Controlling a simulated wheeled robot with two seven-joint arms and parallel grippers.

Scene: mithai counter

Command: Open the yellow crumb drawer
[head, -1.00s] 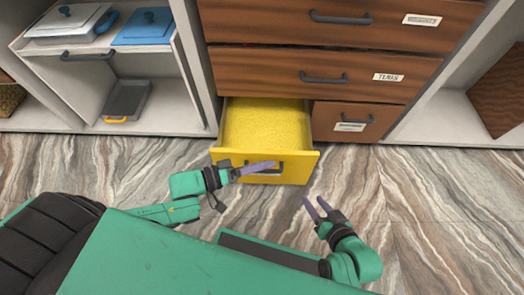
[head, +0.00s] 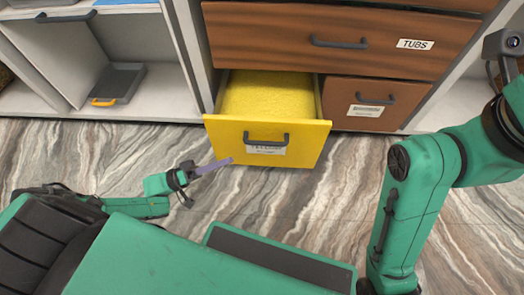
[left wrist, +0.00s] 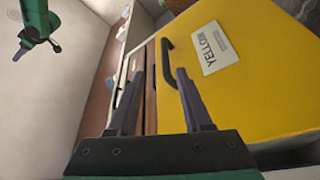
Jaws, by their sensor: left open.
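The yellow crumb drawer (head: 266,140) stands pulled out at the bottom of the brown cabinet, its yellow inside showing. Its dark bar handle (head: 266,136) is free, with a label below it. My left gripper (head: 214,165) is in front of the drawer, below and left of the handle in the head view, apart from it. In the left wrist view my left gripper (left wrist: 162,78) is open and empty, its two fingers spread. The handle (left wrist: 168,62) shows just beyond the fingertips, beside the drawer's yellow front (left wrist: 240,80). My right arm shows at the right, but I cannot make out its fingers.
A brown drawer labelled TUBS (head: 340,42) is above, and a smaller brown drawer (head: 368,102) is to the right; both are shut. A grey tray (head: 118,82) sits on the left shelf. The marbled floor in front is clear.

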